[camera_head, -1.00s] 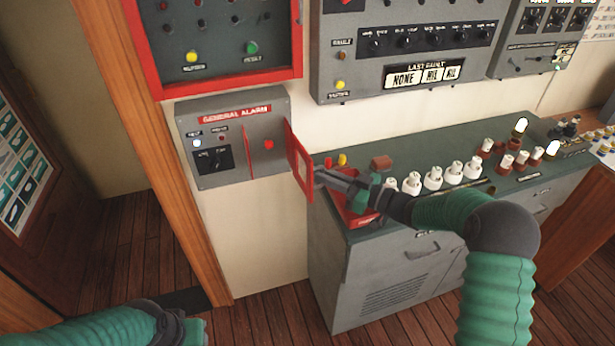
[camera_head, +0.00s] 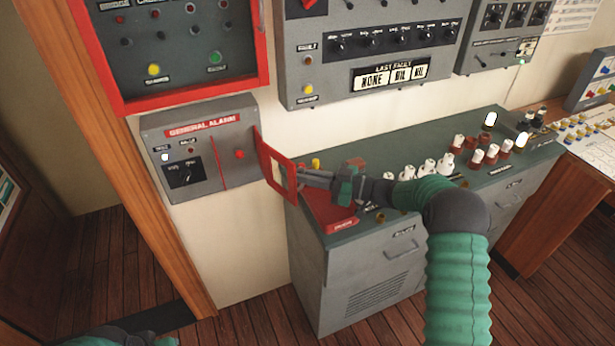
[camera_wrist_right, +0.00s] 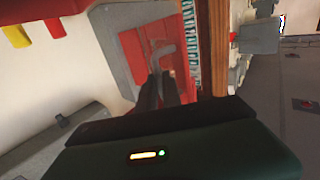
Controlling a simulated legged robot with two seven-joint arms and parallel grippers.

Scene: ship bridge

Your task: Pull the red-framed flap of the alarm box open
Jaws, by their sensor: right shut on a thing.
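The grey alarm box (camera_head: 155,135), labelled General Alarm, hangs on the wall at the left in the head view. Its red-framed flap (camera_head: 266,157) stands swung out from the box on the side towards the console, and the red button (camera_head: 239,155) behind it is exposed. My right gripper (camera_head: 300,176) is shut on the flap's free edge. In the right wrist view the gripper's dark fingers (camera_wrist_right: 172,88) reach the red flap (camera_wrist_right: 135,60), with the grey box beyond. Only part of my left arm shows at the bottom left; its gripper's fingers are not visible.
A grey console (camera_head: 350,262) with a green top stands right of the box, carrying a red tray (camera_head: 327,213) under my right arm and several white-and-brown bulbs or fuses (camera_head: 425,167). A red-framed panel (camera_head: 187,98) hangs above the box. Wooden floor lies below.

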